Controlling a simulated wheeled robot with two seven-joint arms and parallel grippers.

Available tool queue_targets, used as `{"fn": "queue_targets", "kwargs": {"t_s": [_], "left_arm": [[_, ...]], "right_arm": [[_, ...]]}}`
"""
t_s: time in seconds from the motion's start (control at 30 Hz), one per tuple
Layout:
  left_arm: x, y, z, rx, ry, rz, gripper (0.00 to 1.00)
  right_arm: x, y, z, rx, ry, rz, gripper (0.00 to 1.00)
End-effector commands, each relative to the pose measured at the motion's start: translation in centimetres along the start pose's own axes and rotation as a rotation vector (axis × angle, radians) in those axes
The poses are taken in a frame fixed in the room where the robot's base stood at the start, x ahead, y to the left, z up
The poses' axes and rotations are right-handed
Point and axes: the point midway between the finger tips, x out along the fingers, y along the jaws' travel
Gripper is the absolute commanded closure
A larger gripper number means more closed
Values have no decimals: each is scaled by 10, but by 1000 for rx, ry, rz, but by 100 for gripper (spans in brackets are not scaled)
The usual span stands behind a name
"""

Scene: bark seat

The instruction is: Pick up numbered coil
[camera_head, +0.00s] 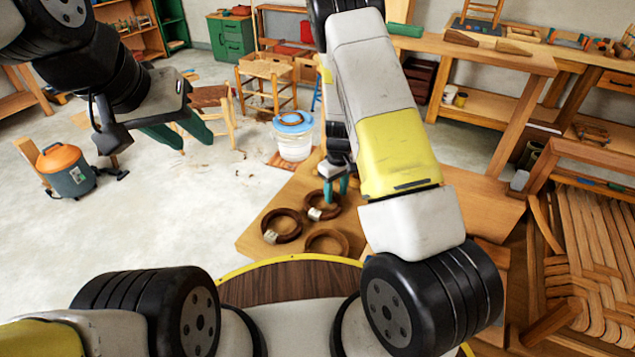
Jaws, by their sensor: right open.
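Three brown ring-shaped coils lie flat on a wooden tabletop (258,238). The left coil (297,228) and the back coil (334,212) each carry a pale tag, too small to read. The front coil (327,232) shows no tag. My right gripper (336,190) points down with its teal fingers open at the back coil, overlapping it in the picture; I cannot tell whether they touch it. My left gripper (181,138) is open and empty, its teal fingers apart, raised over the floor far left of the coils.
A white bucket with a blue lid (293,125) stands behind the tabletop. A woven chair (590,260) is at right, and an orange-topped vacuum (65,170) at left. Workbenches (480,50) line the back right. The floor at left is mostly clear.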

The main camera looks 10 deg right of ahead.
Motion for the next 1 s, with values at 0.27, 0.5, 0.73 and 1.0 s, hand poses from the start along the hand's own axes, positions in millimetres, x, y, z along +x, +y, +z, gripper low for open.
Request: {"fn": "queue_targets", "kwargs": {"t_s": [0.27, 0.5, 0.73, 1.0], "left_arm": [[0, 0, 0, 0, 0, 0, 64], [0, 0, 0, 0, 0, 0, 64], [0, 0, 0, 0, 0, 0, 64], [0, 0, 0, 0, 0, 0, 64]], "right_arm": [[0, 0, 0, 0, 0, 0, 95], [-1, 0, 0, 0, 0, 0, 100], [-10, 0, -1, -1, 3, 1, 100], [-62, 0, -1, 0, 4, 1, 100]]}}
